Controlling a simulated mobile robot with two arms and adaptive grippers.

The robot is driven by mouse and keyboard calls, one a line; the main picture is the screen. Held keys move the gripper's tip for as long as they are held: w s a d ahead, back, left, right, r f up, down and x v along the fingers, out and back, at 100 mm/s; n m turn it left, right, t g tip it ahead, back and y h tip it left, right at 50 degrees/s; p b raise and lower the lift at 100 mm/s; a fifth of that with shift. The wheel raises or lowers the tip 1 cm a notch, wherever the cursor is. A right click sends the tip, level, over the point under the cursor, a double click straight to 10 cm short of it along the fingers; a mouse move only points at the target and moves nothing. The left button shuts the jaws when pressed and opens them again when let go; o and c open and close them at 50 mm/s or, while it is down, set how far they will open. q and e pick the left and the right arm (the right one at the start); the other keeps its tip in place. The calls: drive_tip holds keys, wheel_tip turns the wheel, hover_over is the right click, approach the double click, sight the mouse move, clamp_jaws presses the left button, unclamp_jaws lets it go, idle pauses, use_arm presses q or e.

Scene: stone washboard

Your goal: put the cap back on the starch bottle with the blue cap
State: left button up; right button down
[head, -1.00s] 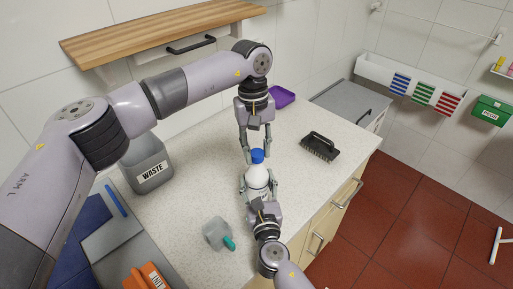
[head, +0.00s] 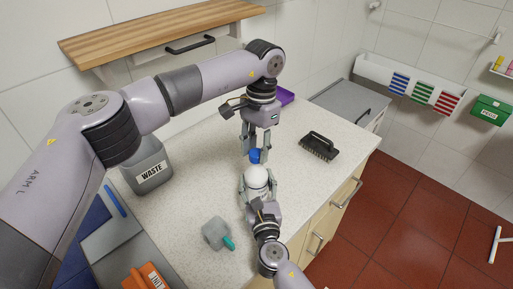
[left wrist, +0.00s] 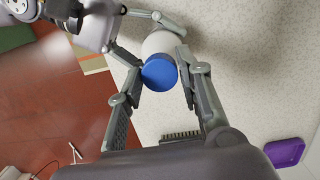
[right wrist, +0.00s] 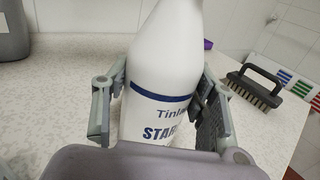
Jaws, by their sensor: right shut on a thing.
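The white starch bottle (head: 257,177) stands upright on the counter at its near side. My right gripper (head: 257,190) is shut around its body, with one finger on each side; the right wrist view shows the bottle (right wrist: 162,75) and its blue-banded label. The blue cap (head: 255,156) is at the bottle's top end. My left gripper (head: 254,154) reaches down from above, its two fingertips on either side of the cap. In the left wrist view the cap (left wrist: 159,74) lies between these fingertips; firm contact is unclear. The bottle's mouth is hidden, so I cannot tell whether the cap touches it.
A black brush (head: 320,146) lies right of the bottle. A grey container with a teal part (head: 216,233) stands in front left, and a grey waste bin (head: 147,165) at the left. A purple tray (head: 286,97) is behind my left gripper. The counter between them is clear.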

use_arm(q)
drive_tip(key=o, duration=0.3)
drive_tip(key=shift+o, duration=0.2)
drive_tip(key=shift+r, duration=2.3)
drive_tip(key=shift+c, duration=0.2)
